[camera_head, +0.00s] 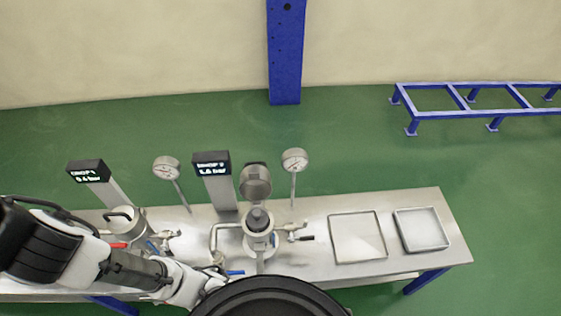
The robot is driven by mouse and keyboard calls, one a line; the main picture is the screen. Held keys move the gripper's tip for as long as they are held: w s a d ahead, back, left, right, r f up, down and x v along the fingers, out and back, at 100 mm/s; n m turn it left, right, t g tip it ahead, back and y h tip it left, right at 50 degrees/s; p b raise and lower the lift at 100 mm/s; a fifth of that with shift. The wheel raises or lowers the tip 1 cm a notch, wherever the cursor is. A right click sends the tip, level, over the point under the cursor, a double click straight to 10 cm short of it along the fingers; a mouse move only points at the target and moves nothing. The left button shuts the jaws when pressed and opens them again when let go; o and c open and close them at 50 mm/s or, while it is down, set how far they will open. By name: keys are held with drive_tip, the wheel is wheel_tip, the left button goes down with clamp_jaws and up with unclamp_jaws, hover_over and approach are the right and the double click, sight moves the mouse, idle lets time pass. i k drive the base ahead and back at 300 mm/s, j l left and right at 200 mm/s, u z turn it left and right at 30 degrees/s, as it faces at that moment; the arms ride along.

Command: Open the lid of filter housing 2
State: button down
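My gripper's fingers cannot be made out.
The steel bench (437,215) carries two shallow trays (357,262) (421,245) at the right. Thin gauges (294,160) (166,168) and display posts (211,163) rise near the housings. Pipes and coloured valve handles crowd around them.

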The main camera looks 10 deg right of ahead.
sight(256, 175)
drive_tip(key=i+l, duration=0.1)
drive_tip(key=l, duration=0.45)
drive_tip(key=i+l, duration=0.1)
drive_tip(key=l, duration=0.95)
drive_tip(key=i+j, duration=0.1)
drive_tip(key=j, duration=0.5)
